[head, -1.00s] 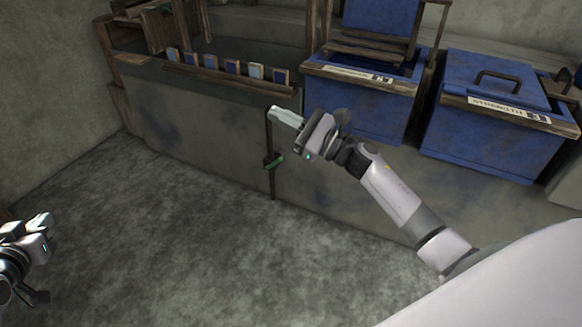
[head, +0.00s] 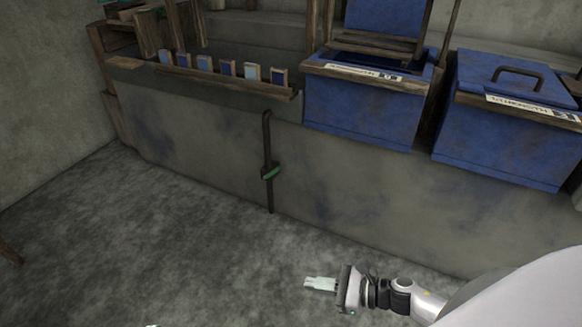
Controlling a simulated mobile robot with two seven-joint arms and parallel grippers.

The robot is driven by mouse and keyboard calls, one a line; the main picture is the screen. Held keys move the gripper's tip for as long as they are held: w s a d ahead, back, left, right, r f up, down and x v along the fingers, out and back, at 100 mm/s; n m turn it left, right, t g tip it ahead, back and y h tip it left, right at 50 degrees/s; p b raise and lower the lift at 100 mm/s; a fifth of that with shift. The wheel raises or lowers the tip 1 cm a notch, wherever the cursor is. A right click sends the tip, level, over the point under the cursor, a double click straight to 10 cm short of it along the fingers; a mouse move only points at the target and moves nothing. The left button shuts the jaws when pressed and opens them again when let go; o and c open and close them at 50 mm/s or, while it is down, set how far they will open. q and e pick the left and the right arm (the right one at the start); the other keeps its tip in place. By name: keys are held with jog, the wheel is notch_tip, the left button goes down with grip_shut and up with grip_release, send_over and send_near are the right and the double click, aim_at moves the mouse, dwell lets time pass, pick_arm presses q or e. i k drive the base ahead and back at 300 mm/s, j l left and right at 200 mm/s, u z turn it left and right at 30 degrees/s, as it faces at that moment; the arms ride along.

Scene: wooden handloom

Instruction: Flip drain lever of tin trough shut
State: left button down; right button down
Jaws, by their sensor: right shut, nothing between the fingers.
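A dark drain pipe (head: 267,140) runs down the front of the long grey trough (head: 200,122) to the floor. A small green lever (head: 271,173) sits across the pipe in its lower half, slightly tilted with its right end higher. It is too small to tell whether this is the open or shut position. My right gripper (head: 308,283) is low at the bottom right of the lever, well apart from it, shut and empty, with its fingers pointing left. My left gripper is out of view.
A wooden rail (head: 215,83) with several blue and pale tags runs along the trough's top edge. An open blue bin (head: 355,110) and a lidded blue bin (head: 505,140) stand to the right. The grey floor (head: 150,240) in front is clear.

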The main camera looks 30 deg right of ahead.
aim_at(278, 169)
jog(key=i+l, duration=1)
jog(key=i, duration=0.15)
